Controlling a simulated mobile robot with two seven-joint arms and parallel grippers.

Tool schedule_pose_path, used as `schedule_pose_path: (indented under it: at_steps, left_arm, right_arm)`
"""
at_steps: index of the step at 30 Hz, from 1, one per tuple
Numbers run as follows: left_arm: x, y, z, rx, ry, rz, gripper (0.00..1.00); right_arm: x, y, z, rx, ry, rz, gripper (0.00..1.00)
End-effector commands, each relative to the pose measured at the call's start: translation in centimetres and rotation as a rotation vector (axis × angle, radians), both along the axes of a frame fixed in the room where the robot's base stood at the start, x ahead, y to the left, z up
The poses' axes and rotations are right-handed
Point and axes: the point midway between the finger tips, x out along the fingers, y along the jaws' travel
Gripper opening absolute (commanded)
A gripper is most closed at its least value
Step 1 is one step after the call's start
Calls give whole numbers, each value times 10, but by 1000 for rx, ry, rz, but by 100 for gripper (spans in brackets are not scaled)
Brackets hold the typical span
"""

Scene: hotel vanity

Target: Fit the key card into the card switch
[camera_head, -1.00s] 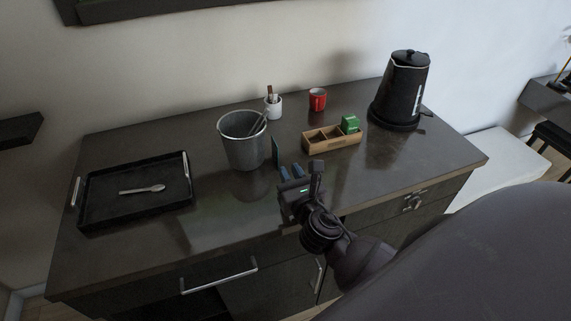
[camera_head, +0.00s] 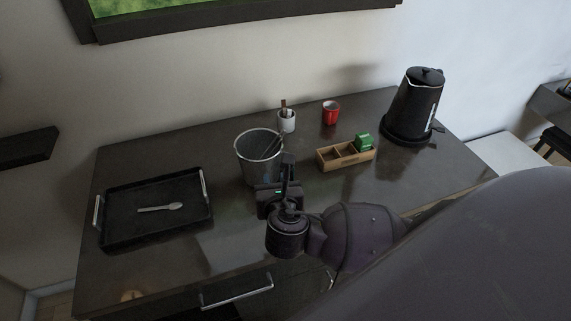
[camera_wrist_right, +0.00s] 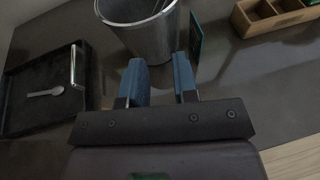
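A thin upright panel with a teal edge (camera_wrist_right: 195,42) stands on the counter beside the metal bucket in the right wrist view. It may be the key card, but I cannot be sure. It is not clearly visible in the head view, where my right gripper is in front of that area. My right gripper (camera_head: 271,187) is low over the counter in front of the bucket. In the wrist view its two blue fingers (camera_wrist_right: 160,82) are apart with nothing between them, and the panel is beyond the right finger. I cannot make out a card switch. My left gripper is not in view.
The metal bucket (camera_head: 258,163) stands behind my right gripper. A black tray (camera_head: 122,240) with a spoon is at left. The front middle counter is clear.

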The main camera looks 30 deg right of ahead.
Motion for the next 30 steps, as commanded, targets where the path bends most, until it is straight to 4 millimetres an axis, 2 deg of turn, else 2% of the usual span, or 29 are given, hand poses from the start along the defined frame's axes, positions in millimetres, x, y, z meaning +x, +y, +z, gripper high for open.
schedule_pose_path:
  at_steps: [3,9,18,30]
  left_arm:
    - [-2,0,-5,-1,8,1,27]
    - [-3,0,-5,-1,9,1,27]
    - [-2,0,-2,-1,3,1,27]
    - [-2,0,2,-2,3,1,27]
  right_arm:
    - [-14,-12,-9,19,54,-112,27]
    - [-21,-25,-13,26,75,-207,27]
    - [9,-47,-28,31,71,-211,27]
    - [34,-67,-37,30,70,-212,27]
